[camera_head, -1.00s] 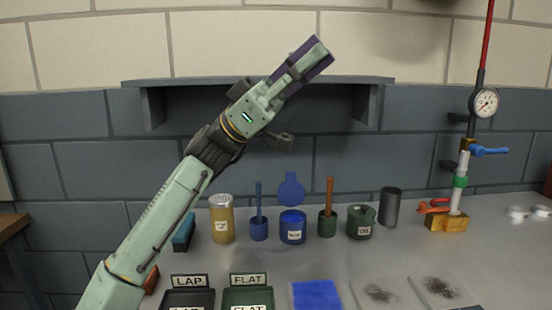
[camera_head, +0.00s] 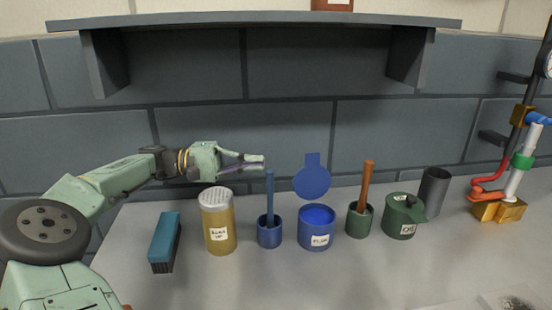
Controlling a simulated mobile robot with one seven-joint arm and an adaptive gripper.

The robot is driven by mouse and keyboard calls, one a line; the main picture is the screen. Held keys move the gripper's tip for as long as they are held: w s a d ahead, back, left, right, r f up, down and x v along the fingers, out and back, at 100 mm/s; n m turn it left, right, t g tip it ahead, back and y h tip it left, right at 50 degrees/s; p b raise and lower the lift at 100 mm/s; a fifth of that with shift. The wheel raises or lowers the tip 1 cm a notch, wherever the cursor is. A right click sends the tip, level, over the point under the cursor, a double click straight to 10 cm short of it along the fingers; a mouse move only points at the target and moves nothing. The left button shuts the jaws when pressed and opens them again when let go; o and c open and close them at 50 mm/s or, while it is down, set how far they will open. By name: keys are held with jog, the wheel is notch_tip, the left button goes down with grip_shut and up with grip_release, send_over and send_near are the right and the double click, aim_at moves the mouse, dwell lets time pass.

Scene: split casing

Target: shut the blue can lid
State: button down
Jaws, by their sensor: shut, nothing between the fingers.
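The blue can (camera_head: 317,230) stands on the bench with a white label on its front and blue contents showing at its open top. Its round blue lid (camera_head: 311,183) stands upright behind the can, with a tab pointing up. My gripper (camera_head: 262,162) is shut and empty. It appears in the picture to the left of the lid, above the blue pot with a blue handle. I cannot tell its exact depth relative to the lid.
The blue pot (camera_head: 269,232) and a yellow shaker (camera_head: 219,222) stand left of the can. A blue brush (camera_head: 165,243) lies farther left. A green pot (camera_head: 359,219), green oil can (camera_head: 402,217) and grey cup (camera_head: 433,191) stand right. A shelf (camera_head: 260,24) hangs above.

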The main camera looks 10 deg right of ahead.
aim_at(311, 175)
jog(key=s+d, duration=0.1)
jog(key=d, duration=0.8)
jog(key=shift+s, duration=0.4)
jog(key=shift+r, duration=0.2)
jog(key=shift+s+r+m+p, duration=0.2)
jog(key=shift+m+p, duration=0.3)
jog(key=shift+m, duration=0.4)
jog(key=shift+s+r+m, duration=0.1)
jog(key=shift+m, duration=0.2)
jog(key=shift+s+r+m+t+y, duration=0.3)
jog(key=shift+s+m, duration=0.3)
jog(key=shift+m, duration=0.95)
jog(key=shift+s+r+m+t+y, duration=0.15)
jog(key=shift+s+r+m+y, duration=0.3)
jog(key=shift+m, duration=1.05)
jog(key=shift+s+r+m+t+y, duration=0.1)
jog(key=shift+s+r+m+t, duration=0.15)
jog(key=shift+s+m, duration=0.9)
jog(key=shift+w+m, duration=0.4)
jog(key=shift+w, duration=0.05)
